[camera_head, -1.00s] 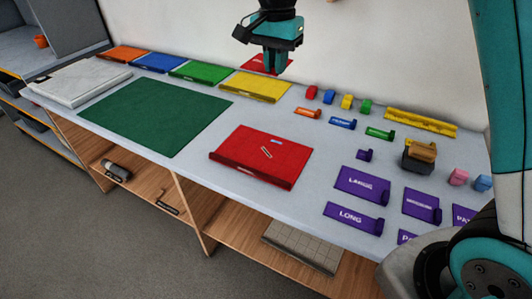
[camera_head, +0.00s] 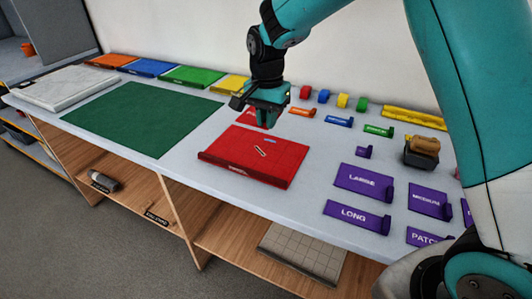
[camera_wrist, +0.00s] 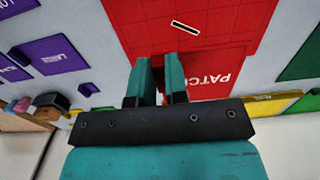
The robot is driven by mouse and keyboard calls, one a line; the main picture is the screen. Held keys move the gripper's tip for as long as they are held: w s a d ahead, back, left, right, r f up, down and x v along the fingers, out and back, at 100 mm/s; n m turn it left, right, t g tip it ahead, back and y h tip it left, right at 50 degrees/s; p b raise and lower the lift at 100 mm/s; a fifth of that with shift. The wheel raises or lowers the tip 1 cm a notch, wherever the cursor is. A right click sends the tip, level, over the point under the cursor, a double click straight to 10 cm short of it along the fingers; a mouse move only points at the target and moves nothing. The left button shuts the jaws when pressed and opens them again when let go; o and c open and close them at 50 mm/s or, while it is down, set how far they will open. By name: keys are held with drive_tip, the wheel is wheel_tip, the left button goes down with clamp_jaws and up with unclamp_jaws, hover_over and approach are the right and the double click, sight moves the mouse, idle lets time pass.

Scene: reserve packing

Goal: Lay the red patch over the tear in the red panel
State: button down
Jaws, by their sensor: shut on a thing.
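The red panel (camera_head: 225,158) lies flat on the table, with the tear (camera_head: 261,151) showing as a short dark slit with a pale edge near its middle. My gripper (camera_head: 268,112) is shut on the red patch (camera_head: 246,119), which hangs in the air behind and above the panel's far edge. In the wrist view the patch (camera_wrist: 215,75) bears partly hidden white lettering. The gripper's teal fingers (camera_wrist: 160,80) cover its left part. The tear (camera_wrist: 185,27) is uncovered in the wrist view, ahead of the fingertips and apart from the patch.
A dark green mat (camera_head: 145,120) lies left of the panel. Orange, blue, green and yellow panels (camera_head: 198,76) line the back. Purple labelled trays (camera_head: 363,182) stand on the right, with small coloured rolls (camera_head: 323,96) behind. Bare table surrounds the red panel.

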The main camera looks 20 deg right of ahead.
sight(267, 162)
wheel_tip(267, 162, down, 11)
drive_tip(key=shift+f+p, duration=0.15)
drive_tip(key=shift+p, duration=0.45)
drive_tip(key=shift+f, duration=0.2)
drive_tip(key=c, duration=1.1)
unclamp_jaws()
drive_tip(key=shift+c, duration=0.2)
wheel_tip(267, 162, up, 12)
drive_tip(key=shift+f+b, duration=0.2)
drive_tip(key=shift+b, duration=0.75)
drive_tip(key=s+a+r+n+y, duration=0.1)
drive_tip(key=s+r+n, duration=0.2)
drive_tip(key=s, duration=0.7)
drive_tip(key=s+a+r+n+y, duration=0.1)
drive_tip(key=s+a+r+n, duration=0.1)
drive_tip(key=s+n, duration=0.5)
drive_tip(key=s+a+r+n+y, duration=0.1)
drive_tip(key=s+r+n, duration=0.3)
drive_tip(key=s, duration=0.9)
drive_tip(key=shift+a+r+n+y, duration=0.35)
drive_tip(key=shift+n+y, duration=0.25)
drive_tip(key=shift+n, duration=0.5)
